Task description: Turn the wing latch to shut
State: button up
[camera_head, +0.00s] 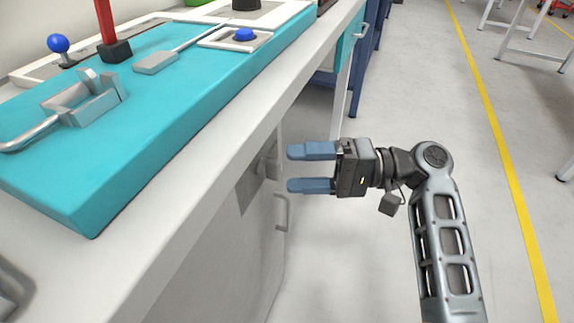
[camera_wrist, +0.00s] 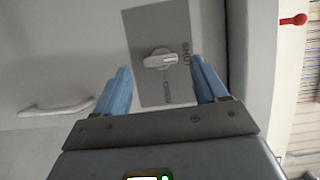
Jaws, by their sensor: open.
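The wing latch (camera_wrist: 158,60) is a pale knob with a wing, mounted on a grey plate (camera_wrist: 150,24) on the cabinet front. The plate has lettering that reads SHUT beside the wing and, lower down, what looks like OPEN. The wing lies roughly across the wrist picture, its end toward the right. In the head view the latch (camera_head: 267,167) shows just left of my gripper (camera_head: 290,168). My gripper is open and empty, facing the cabinet. In the wrist view its blue fingers (camera_wrist: 161,75) stand either side of the latch, apart from it.
A bar handle (camera_head: 282,212) projects from the cabinet front below the latch; it also shows in the wrist view (camera_wrist: 57,108). A turquoise panel (camera_head: 150,110) with a clamp, levers and a blue button lies on the worktop (camera_head: 190,180).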

jog(key=shift+w+d, duration=0.1)
jog(key=shift+d, duration=2.1)
